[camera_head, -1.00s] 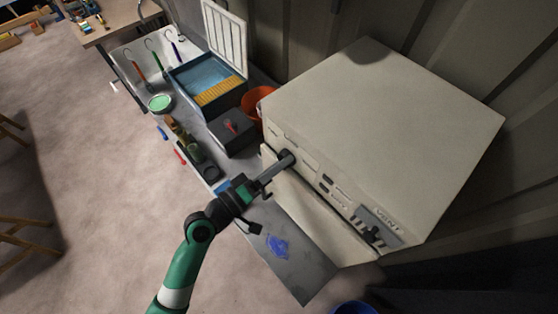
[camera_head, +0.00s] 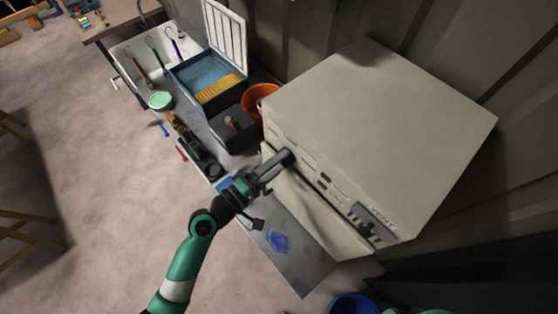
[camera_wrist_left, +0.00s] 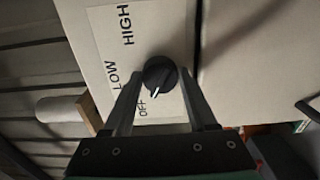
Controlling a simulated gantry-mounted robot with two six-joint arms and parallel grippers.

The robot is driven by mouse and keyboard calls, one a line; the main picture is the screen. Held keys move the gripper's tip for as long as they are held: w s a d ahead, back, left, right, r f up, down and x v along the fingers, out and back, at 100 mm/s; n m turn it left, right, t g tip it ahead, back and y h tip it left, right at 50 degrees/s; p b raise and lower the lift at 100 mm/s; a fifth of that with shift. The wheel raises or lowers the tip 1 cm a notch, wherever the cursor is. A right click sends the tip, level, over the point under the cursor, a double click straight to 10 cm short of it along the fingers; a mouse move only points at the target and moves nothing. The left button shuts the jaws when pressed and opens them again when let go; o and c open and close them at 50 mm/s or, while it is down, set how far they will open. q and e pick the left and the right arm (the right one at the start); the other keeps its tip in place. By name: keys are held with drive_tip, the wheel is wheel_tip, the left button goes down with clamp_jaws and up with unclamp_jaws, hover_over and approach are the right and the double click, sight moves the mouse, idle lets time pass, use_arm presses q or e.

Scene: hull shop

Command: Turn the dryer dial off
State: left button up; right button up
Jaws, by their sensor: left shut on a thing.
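The dryer is a large cream box (camera_head: 385,115) on the right in the head view, with a front panel facing lower left. Its round black dial (camera_wrist_left: 160,73) shows in the left wrist view beside the labels HIGH, LOW and OFF. The dial's white mark points towards OFF. My left gripper (camera_head: 287,157) is at the upper left of the dryer's front, its fingers on either side of the dial and shut on it. The fingers and wrist hide the dial in the head view. My right gripper is not in view.
A grey bench (camera_head: 300,265) runs below the dryer, with a blue patch on it. A dark box with a red knob (camera_head: 232,124), an orange bucket (camera_head: 257,97) and a blue open-lidded bin (camera_head: 205,80) stand to the left. A VENT slider (camera_head: 374,221) is at the panel's right.

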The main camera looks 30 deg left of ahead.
use_arm(q)
drive_tip(key=o, duration=1.4)
drive_tip(key=shift+c, duration=0.2)
drive_tip(key=b+v, duration=0.2)
drive_tip(key=v, duration=0.9)
drive_tip(key=shift+s+b, duration=0.3)
drive_tip(key=shift+b, duration=0.05)
